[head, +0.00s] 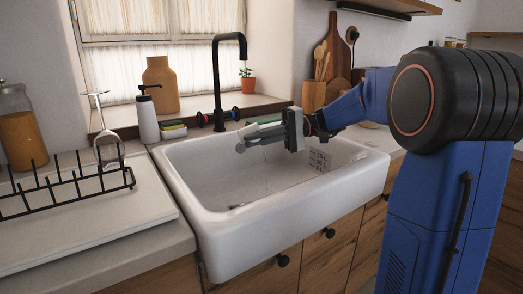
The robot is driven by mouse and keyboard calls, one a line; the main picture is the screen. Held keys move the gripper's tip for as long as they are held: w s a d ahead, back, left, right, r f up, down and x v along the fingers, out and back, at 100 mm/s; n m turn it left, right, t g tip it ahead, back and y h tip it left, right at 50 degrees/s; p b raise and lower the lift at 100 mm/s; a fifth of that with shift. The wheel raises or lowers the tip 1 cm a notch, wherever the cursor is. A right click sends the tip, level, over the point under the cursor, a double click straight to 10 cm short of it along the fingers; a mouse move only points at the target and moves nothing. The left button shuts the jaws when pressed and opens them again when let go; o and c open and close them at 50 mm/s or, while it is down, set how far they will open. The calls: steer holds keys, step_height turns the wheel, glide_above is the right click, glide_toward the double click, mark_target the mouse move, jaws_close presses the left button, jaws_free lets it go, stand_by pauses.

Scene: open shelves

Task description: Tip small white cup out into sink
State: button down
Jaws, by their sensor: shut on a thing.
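The white sink (291,240) is a deep basin set in the counter, and most of its inside shows. My gripper (249,138) reaches in from the right and hangs over the back part of the basin, with its fingers pointing left. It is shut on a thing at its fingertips. The small white cup does not stand out there; it is tiny, pale or covered by the fingers, so I cannot tell its tilt.
A black tap (217,80) rises behind the sink, left of my gripper. A soap bottle (147,118) and sponges (173,129) stand at the back left. A black rack (70,185) is on the left counter. Utensils (320,65) and boards (337,50) stand behind my arm.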

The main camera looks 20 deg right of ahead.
steer(key=shift+d+y, duration=0.1)
steer(key=shift+y, duration=0.3)
steer(key=shift+a+f+h, duration=0.2)
steer(key=shift+a+h, duration=0.45)
steer(key=shift+h, duration=0.55)
steer(key=shift+a+h, duration=0.4)
steer(key=a+f+h, duration=0.4)
steer(key=a+h, duration=0.3)
steer(key=h, duration=0.7)
steer(key=shift+f+t, duration=0.25)
steer(key=shift+t, duration=0.15)
steer(key=shift+s+a, duration=0.1)
